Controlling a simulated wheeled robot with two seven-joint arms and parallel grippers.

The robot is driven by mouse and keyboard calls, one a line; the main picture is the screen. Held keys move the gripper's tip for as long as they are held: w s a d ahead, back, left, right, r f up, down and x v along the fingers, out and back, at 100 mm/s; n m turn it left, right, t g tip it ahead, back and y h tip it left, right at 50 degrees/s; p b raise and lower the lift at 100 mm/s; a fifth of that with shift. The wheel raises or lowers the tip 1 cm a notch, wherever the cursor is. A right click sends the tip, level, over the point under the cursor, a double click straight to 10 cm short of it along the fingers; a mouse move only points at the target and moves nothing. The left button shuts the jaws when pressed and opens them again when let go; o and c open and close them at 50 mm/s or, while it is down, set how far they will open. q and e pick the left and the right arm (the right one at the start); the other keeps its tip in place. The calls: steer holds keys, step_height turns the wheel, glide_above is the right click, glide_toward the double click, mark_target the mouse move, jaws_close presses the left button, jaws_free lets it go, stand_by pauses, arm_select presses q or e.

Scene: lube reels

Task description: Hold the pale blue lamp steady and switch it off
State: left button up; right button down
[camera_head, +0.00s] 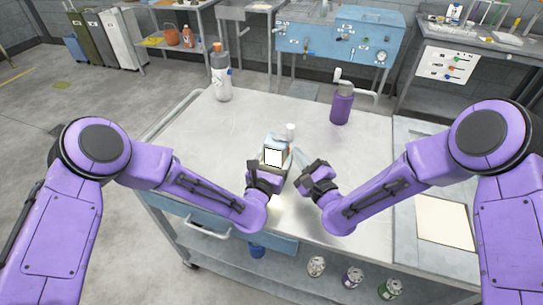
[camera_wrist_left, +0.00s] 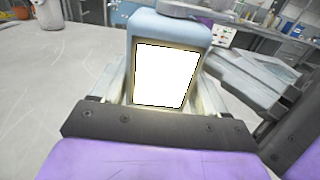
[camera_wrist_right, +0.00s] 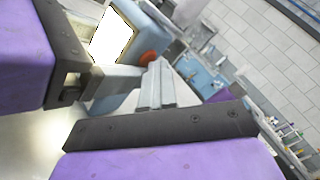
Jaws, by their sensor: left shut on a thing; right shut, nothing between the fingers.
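The pale blue lamp (camera_head: 276,142) stands on the metal cart top in front of me, with its white panel glowing. In the left wrist view the lamp (camera_wrist_left: 170,28) is upright and its panel is bright. My left gripper (camera_head: 271,168) is shut on the lamp, with a finger on each side of its lower body. A red-orange button (camera_wrist_right: 149,57) shows on the lamp's side in the right wrist view. My right gripper (camera_head: 301,159) is shut and empty, just right of the lamp. Its fingertips (camera_wrist_right: 160,80) are close to the button; I cannot tell whether they touch.
A cream sheet (camera_head: 445,222) lies to the right. Several cans (camera_head: 353,277) sit on the lower shelf. The cart's left side is clear (camera_head: 195,130).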

steer(key=shift+s+a+f, duration=0.1)
steer(key=shift+s, duration=0.15)
steer(key=s+d, duration=0.1)
steer(key=d, duration=0.5)
steer(key=shift+s, duration=0.2)
stand_by(7.0)
